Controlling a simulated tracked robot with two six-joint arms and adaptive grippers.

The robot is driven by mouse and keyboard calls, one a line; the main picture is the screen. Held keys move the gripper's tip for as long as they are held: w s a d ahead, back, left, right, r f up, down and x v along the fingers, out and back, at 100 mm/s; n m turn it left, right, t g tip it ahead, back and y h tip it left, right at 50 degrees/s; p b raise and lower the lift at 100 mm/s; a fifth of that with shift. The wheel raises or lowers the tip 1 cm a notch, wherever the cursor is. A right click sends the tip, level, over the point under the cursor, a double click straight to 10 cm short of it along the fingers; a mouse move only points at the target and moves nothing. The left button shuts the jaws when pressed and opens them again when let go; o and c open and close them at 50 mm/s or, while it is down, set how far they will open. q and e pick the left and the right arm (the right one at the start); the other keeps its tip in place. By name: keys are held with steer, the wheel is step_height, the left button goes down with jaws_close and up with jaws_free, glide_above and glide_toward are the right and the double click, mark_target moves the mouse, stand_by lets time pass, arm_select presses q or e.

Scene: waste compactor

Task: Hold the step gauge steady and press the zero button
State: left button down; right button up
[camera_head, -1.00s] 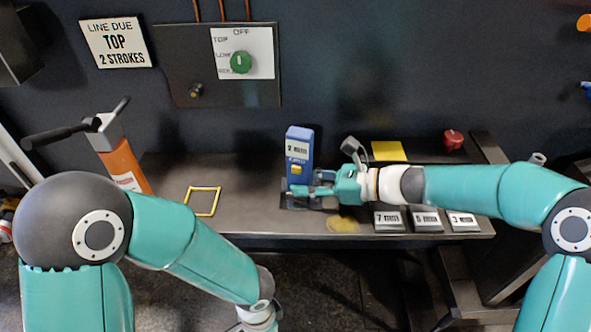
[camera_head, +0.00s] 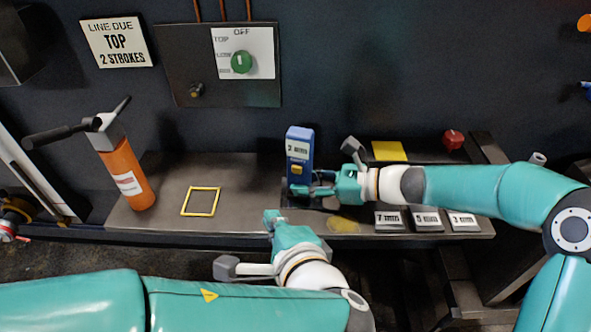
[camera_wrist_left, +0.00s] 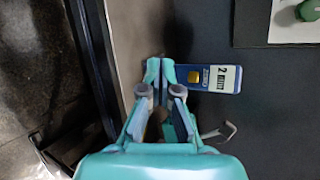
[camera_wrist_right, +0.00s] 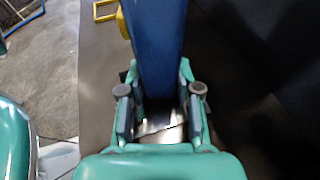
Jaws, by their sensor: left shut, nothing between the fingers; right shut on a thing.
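The step gauge (camera_head: 299,150) is a blue upright block with a small display and a yellow button (camera_head: 296,170) on its front, standing on the bench. It also shows in the left wrist view (camera_wrist_left: 227,80). My right gripper (camera_head: 314,190) is shut on the gauge's lower part from the right; its blue body (camera_wrist_right: 157,45) rises between the fingers in the right wrist view. My left gripper (camera_head: 273,216) is shut and empty, in front of and below the gauge in the head view. The left fingertips (camera_wrist_left: 160,68) appear close to the gauge's lower end; contact cannot be told.
Labelled blocks (camera_head: 427,221) sit on the bench's front right. A yellow square outline (camera_head: 201,201) marks the bench's left part. An orange cylinder with a black handle (camera_head: 128,175) stands at the left end. A red knob (camera_head: 452,139) is at the back right.

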arm_select(q)
glide_toward(287, 171)
steer(key=shift+w+a+f, duration=1.2)
steer(key=shift+w+a, duration=0.05)
steer(key=shift+w, duration=0.25)
steer(key=shift+w, duration=0.1)
stand_by(0.7)
steer(key=shift+w+d, duration=0.15)
steer(key=shift+w, duration=0.15)
steer(key=shift+w+d, duration=0.15)
steer(key=shift+w, duration=0.3)
stand_by(0.7)
stand_by(0.3)
steer(key=shift+s+a+r, duration=0.1)
steer(key=shift+s+a, duration=0.05)
steer(key=shift+s, duration=0.3)
steer(key=shift+s+a, duration=0.15)
steer(key=shift+s, duration=0.3)
steer(key=shift+s+a, duration=0.25)
steer(key=shift+s, duration=0.55)
steer(key=shift+s+a, duration=0.2)
steer(key=shift+s, duration=0.6)
steer(key=shift+s+a, duration=0.25)
steer(key=shift+s, duration=0.55)
